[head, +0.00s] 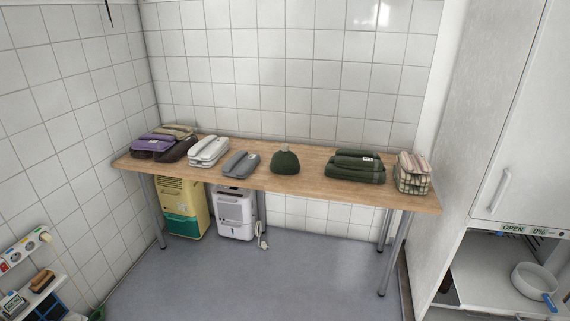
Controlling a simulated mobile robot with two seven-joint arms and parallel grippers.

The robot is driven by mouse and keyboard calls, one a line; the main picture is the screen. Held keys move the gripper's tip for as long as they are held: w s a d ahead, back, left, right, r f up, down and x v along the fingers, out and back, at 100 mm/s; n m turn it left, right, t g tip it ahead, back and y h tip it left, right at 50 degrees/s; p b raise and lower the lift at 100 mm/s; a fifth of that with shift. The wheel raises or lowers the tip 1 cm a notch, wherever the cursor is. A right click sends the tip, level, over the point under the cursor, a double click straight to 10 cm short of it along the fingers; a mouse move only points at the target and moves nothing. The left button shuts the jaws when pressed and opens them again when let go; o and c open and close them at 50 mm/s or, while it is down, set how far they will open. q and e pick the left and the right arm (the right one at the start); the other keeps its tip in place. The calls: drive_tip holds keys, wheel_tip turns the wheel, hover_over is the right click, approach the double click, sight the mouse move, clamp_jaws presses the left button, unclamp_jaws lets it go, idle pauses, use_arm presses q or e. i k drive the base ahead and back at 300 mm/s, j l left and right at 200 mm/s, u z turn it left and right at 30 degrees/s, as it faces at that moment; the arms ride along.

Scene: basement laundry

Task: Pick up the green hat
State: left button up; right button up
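The green hat (285,163) is a dark green knitted beanie with a pale pompom on top. It sits upright near the middle of a long wooden table (307,184) against the tiled back wall. A folded grey item lies to its left and dark green folded cloths lie to its right, both apart from it. Neither of my grippers shows in the head view.
Two dehumidifier-like units stand underneath. Floor (290,280) in front is clear. A white cabinet (520,130) stands right.

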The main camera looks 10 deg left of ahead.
sight(284, 162)
drive_tip(key=i+l, duration=0.15)
drive_tip(key=i, duration=0.3)
drive_tip(key=i+l, duration=0.15)
drive_tip(key=i, duration=0.25)
drive_tip(key=i+l+u, duration=0.1)
drive_tip(key=i, duration=0.35)
drive_tip(key=i+l, duration=0.25)
drive_tip(key=i, duration=0.2)
drive_tip(key=i+l, duration=0.2)
drive_tip(key=i, duration=0.2)
